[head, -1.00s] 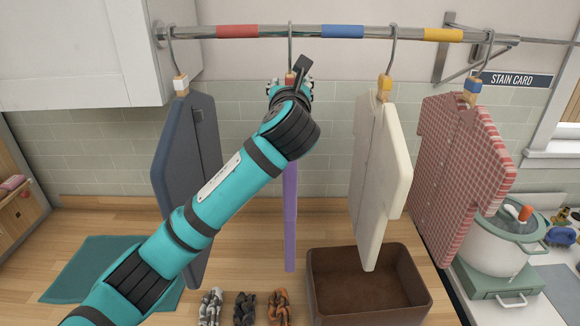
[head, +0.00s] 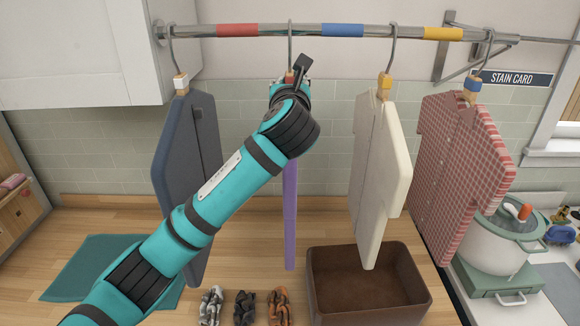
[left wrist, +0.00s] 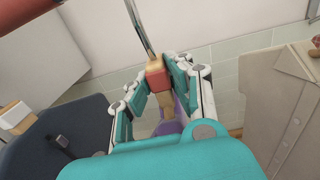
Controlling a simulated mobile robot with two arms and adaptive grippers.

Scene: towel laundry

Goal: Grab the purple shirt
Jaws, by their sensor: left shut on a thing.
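The purple shirt (head: 290,215) hangs edge-on from the rail, second from the left, and my left arm covers much of it in the head view. Its hanger has a red block (left wrist: 157,77) on a wooden neck, seen in the left wrist view. My left gripper (head: 290,85) is at the top of this hanger. In the left wrist view my left gripper (left wrist: 162,92) has its fingers on both sides of the neck, shut on it just under the hook. A bit of purple cloth (left wrist: 168,128) shows below. My right gripper is not in view.
A dark blue shirt (head: 180,150) hangs to the left, a cream shirt (head: 375,170) and a red checked shirt (head: 460,165) to the right. The rail (head: 270,31) runs above. A brown bin (head: 325,290), several chain-like items (head: 243,308) and a teal cloth (head: 85,265) lie below.

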